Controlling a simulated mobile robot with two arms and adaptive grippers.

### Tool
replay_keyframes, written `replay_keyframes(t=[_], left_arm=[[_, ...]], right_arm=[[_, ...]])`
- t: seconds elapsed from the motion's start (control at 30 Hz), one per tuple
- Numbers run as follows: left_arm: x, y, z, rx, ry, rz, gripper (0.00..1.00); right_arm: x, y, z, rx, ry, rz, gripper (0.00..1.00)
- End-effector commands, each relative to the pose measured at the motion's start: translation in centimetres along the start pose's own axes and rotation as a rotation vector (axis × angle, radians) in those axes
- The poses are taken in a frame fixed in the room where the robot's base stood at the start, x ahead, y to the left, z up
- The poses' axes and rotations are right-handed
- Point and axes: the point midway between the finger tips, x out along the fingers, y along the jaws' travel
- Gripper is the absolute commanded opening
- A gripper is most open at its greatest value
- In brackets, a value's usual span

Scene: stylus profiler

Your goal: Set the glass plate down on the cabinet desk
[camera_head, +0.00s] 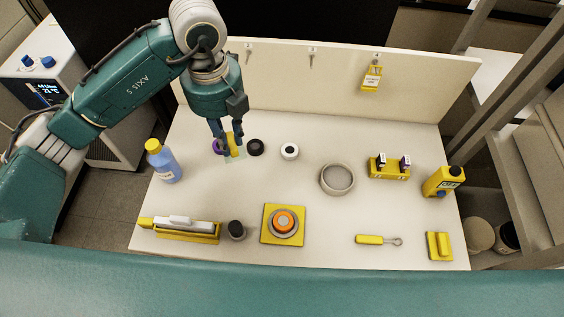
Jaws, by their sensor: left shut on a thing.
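My left gripper (230,145) reaches down over the left back part of the cabinet desk (330,226). It is shut on the glass plate (236,158), a small, pale see-through piece that shows just below the fingertips. A yellow piece shows between the fingers and hides part of the plate. I cannot tell whether the plate touches the desk top. My right gripper is not in view.
Close by are a purple ring (218,147), a black round piece (255,147) and a white round piece (290,151). A blue bottle (165,165) stands left. The desk's back panel (335,82) rises behind.

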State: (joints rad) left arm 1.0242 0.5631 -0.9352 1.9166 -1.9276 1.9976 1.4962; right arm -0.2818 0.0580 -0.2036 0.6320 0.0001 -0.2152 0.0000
Motion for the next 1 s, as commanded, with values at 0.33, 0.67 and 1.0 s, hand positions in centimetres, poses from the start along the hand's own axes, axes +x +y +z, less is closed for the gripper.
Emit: replay_keyframes(t=[0.33,0.67,1.0], left_arm=[[5.8,0.0,-0.5,0.011,0.012,0.000,0.00],[13.3,0.1,-0.2,0.010,0.004,0.003,0.00],[17.2,0.1,-0.2,0.011,0.003,0.002,0.00]], right_arm=[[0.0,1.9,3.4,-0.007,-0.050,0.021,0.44],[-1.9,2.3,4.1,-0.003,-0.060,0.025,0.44],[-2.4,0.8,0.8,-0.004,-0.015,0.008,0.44]])
